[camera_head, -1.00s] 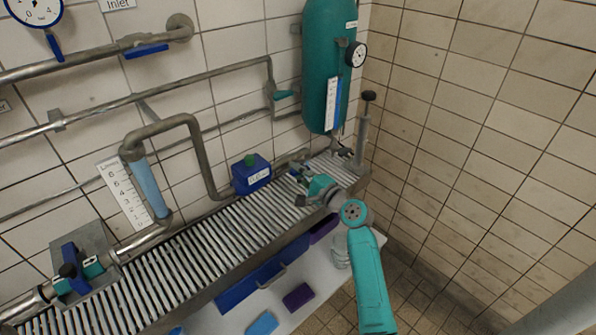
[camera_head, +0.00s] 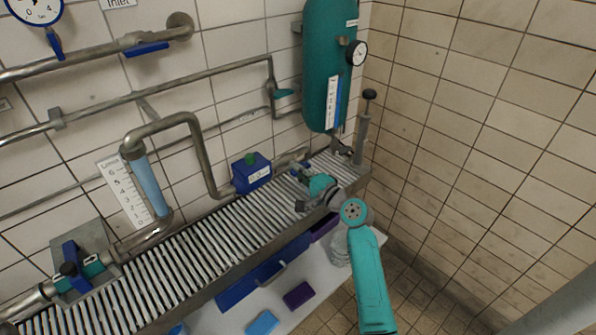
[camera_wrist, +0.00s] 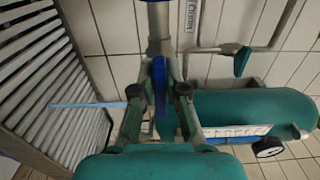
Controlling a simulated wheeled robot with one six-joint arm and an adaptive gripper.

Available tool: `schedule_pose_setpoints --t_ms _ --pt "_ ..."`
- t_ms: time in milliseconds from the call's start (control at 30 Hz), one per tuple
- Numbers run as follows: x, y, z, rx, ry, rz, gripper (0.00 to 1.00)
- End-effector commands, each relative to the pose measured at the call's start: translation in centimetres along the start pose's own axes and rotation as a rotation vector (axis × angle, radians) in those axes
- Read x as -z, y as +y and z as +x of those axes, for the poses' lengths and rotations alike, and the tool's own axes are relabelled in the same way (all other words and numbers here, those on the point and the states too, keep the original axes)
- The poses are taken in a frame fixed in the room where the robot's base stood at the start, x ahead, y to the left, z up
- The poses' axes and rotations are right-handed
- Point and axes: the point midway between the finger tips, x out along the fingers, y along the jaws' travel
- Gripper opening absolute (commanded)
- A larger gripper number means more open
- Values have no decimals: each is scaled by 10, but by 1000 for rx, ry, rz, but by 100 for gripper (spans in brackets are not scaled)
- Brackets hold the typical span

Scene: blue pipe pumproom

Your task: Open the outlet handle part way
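The outlet handle is a blue lever (camera_wrist: 160,86) on a metal pipe in the wrist view. It sits upright in that picture between the two fingertips of my gripper (camera_wrist: 161,77). The fingertips are drawn in close and appear to press on both its sides. In the head view my gripper (camera_head: 300,171) is low over the slatted bench, right of the blue box, and the handle there is mostly hidden by it.
A green tank (camera_head: 323,75) with a gauge (camera_head: 357,53) stands behind and right. A blue box (camera_head: 252,174) stands on the slatted bench (camera_head: 205,232), left of my gripper. A thin upright post (camera_head: 364,130) stands right. The tiled right wall has free floor before it.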

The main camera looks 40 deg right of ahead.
Motion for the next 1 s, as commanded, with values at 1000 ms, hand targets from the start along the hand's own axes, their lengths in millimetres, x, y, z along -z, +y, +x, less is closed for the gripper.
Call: schedule_pose_setpoints --t_ms 1000 --pt "0 1 -95 -1 3 2 38"
